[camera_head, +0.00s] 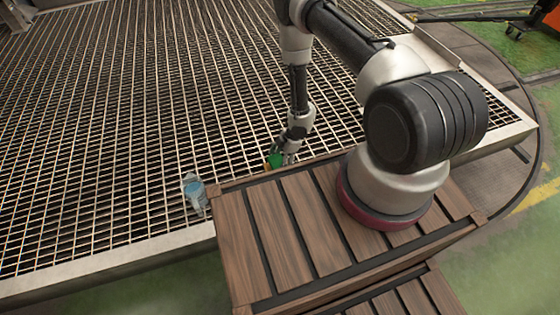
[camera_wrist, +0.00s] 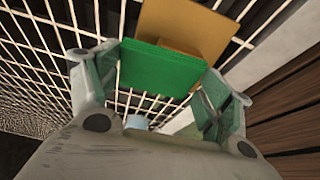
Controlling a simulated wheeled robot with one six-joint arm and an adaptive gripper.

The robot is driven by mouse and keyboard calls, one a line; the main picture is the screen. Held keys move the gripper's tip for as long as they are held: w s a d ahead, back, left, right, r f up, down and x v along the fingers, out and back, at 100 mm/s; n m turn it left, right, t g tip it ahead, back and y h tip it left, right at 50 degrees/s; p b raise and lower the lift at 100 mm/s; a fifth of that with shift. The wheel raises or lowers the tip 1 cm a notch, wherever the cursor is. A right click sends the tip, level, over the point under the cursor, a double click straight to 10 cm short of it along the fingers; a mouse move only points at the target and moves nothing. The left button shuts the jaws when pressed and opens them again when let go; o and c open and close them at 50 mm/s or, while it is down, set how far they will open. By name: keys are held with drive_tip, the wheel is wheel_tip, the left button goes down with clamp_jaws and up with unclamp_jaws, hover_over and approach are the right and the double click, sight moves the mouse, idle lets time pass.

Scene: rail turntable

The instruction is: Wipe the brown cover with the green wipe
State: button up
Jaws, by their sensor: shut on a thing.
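The green wipe (camera_wrist: 160,68) is a flat green block between the two fingers of my gripper (camera_wrist: 160,95) in the wrist view. The brown cover (camera_wrist: 190,28) is a flat tan-brown piece just beyond the wipe, which overlaps its near part. I cannot tell whether the wipe touches it. In the head view my gripper (camera_head: 283,156) points down over the grating near the wooden crate's far edge. A bit of the green wipe (camera_head: 275,159) shows there, and the brown cover (camera_head: 267,166) is mostly hidden.
A metal grating (camera_head: 120,120) spreads across the left and back. A blue and clear cup-like thing (camera_head: 195,192) stands on it beside the crate. My arm stands on the slatted wooden crate (camera_head: 275,225). Open grating lies to the left.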

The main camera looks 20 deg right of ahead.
drive_tip(key=shift+r, duration=3.75)
drive_tip(key=shift+s, duration=0.1)
